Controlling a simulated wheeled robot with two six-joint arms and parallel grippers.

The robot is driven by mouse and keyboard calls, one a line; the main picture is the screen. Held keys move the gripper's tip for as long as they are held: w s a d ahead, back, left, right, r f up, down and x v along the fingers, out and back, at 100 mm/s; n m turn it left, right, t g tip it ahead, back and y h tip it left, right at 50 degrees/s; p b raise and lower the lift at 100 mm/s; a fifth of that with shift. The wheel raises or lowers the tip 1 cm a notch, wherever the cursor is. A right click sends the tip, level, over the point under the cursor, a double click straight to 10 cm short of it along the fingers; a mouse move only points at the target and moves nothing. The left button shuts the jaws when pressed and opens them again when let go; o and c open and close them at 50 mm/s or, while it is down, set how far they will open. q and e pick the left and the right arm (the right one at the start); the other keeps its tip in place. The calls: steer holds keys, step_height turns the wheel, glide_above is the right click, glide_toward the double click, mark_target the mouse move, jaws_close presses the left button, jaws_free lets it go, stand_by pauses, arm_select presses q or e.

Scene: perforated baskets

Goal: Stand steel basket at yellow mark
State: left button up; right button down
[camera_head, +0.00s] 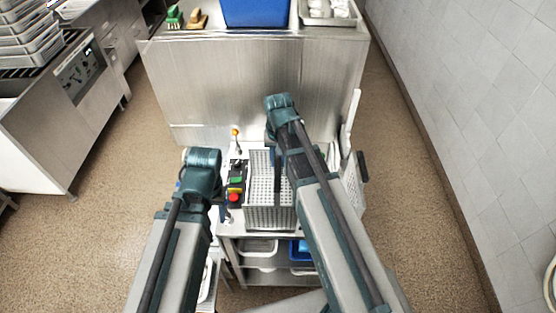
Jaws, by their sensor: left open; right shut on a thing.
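The steel basket (257,176) is a perforated, open-topped grey box. It stands upright over the small steel cart, but I cannot tell whether it touches the cart top. My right gripper (278,184) reaches down at the basket's right part and is shut on it; my own arm hides part of the basket and the grip. My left gripper (224,214) is open, left of the basket and apart from it, mostly hidden by its own arm. I see no yellow mark; the basket and arms cover much of the cart top.
A control box with a red button (234,197) and a green one sits close left of the basket. An orange-knobbed lever (235,133) stands behind it. A perforated panel (352,187) is at the right. A steel counter (250,85) with a blue bin (255,12) is behind.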

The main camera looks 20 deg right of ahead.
steer(key=shift+r+p, duration=0.5)
steer(key=shift+r, duration=0.15)
steer(key=shift+r+p, duration=0.4)
steer(key=shift+r, duration=0.15)
steer(key=shift+r+p, duration=0.65)
steer(key=shift+p, duration=0.2)
steer(key=shift+s, duration=0.1)
stand_by(0.8)
